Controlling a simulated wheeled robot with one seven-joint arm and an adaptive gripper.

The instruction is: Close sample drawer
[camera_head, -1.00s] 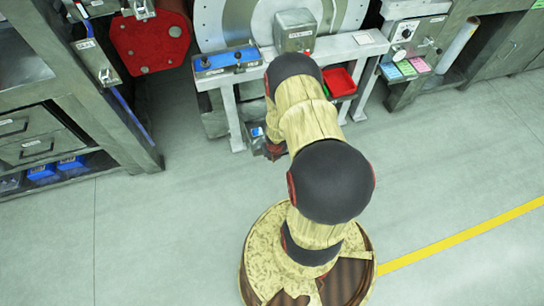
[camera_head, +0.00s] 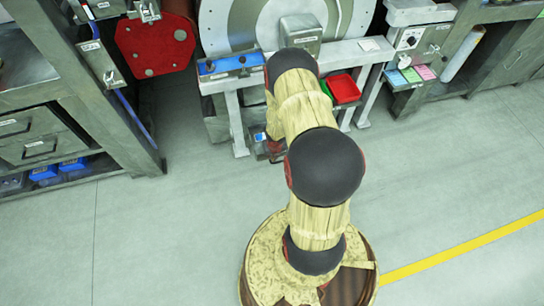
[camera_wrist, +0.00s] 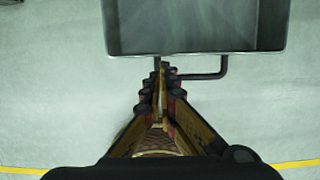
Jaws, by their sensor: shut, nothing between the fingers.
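The sample drawer (camera_wrist: 198,50) is a grey, open-topped metal tray at the top of the wrist view. Its inside looks empty where it shows. A dark bar handle (camera_wrist: 205,76) sticks out from its front edge. My gripper (camera_wrist: 160,68) is shut and empty, with its fingertips at the drawer's front edge, by the left part of the handle. I cannot tell whether they touch it. In the head view my arm hides most of the gripper, and I cannot make out the drawer there.
A red plate (camera_head: 155,43) stands left of the drum. A shelf unit (camera_head: 60,105) stands at left. The floor (camera_head: 450,165) at right is clear.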

